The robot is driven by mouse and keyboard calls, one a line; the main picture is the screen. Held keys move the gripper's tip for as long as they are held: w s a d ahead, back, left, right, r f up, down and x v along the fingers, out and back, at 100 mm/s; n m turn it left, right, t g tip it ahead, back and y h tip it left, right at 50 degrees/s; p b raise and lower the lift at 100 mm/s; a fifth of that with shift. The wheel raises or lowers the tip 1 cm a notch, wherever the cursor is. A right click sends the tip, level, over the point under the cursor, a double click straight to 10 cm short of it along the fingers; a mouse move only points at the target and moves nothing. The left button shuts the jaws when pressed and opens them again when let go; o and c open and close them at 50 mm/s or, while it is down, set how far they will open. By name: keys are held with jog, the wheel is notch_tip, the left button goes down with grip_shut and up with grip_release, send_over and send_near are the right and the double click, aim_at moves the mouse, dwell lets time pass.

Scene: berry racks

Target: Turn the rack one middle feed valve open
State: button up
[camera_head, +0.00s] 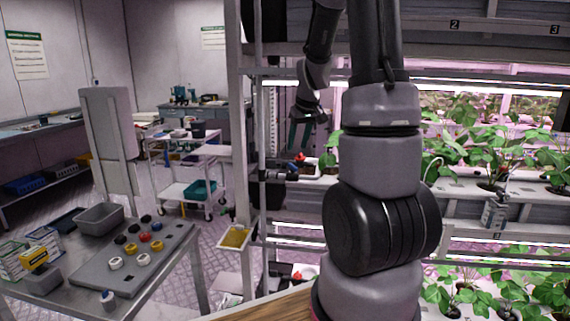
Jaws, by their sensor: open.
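A small red valve handle (299,158) shows at the left end of the middle shelf, beside the rack post. It is small, and I cannot tell its turn position. A second red handle (297,276) shows lower down at the lower tier. My gripper (299,147) points down with teal fingers just above the middle red handle in the picture. It is open with nothing visible between the fingers. I cannot tell whether it touches the handle. My own arm hides the shelf to the right of the valve.
The rack's upright post (241,150) and dark vertical pipe (262,150) stand just left of the valve. Leafy plants (485,150) fill the shelves at right. A grey table (165,262) with coloured caps is at left front; a white cart (190,190) stands behind.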

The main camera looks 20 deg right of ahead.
aim_at(293, 165)
jog(key=x, duration=0.8)
jog(key=shift+d+f, duration=0.1)
jog(key=shift+f, duration=0.05)
grip_shut()
